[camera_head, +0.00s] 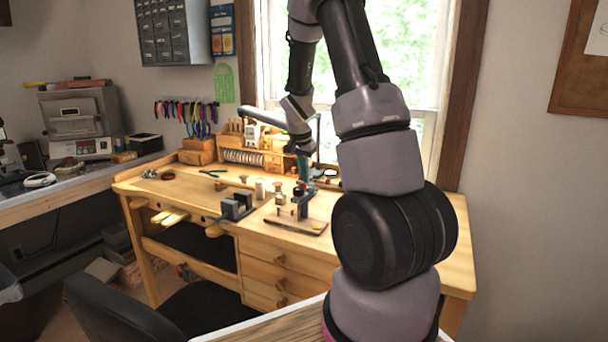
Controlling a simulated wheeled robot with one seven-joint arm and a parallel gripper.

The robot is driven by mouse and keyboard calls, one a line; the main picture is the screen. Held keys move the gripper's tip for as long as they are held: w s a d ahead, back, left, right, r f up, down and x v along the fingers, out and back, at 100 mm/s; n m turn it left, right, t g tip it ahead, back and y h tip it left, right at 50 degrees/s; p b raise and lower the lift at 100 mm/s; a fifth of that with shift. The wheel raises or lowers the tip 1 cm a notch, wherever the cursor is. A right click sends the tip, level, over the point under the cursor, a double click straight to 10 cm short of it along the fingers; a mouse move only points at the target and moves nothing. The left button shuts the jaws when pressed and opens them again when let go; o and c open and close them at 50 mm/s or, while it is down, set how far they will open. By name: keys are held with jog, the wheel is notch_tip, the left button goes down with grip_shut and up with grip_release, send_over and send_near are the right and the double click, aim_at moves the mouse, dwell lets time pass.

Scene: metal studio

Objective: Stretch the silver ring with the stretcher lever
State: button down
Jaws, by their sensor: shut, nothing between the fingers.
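My gripper (301,150) is at the far side of the workbench, pointing down, shut and empty. Just below it is a small upright green part (303,170), which looks like a lever handle; I cannot tell whether the gripper touches it. Under this stands a dark ring stretcher (303,205) on a flat wooden base (285,225) near the bench's front right. The silver ring is too small to make out.
The wooden workbench (190,187) holds a grey block tool (236,206) and small cylinders (260,188) left of the stretcher. Wooden racks (245,157) stand at the back. A black chair (120,310) is in front. The bench's left part is mostly clear.

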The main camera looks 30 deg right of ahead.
jog(key=f, duration=0.1)
jog(key=s+a+f, duration=0.1)
jog(key=a+f, duration=0.1)
jog(key=f, duration=0.1)
jog(key=shift+s, duration=0.35)
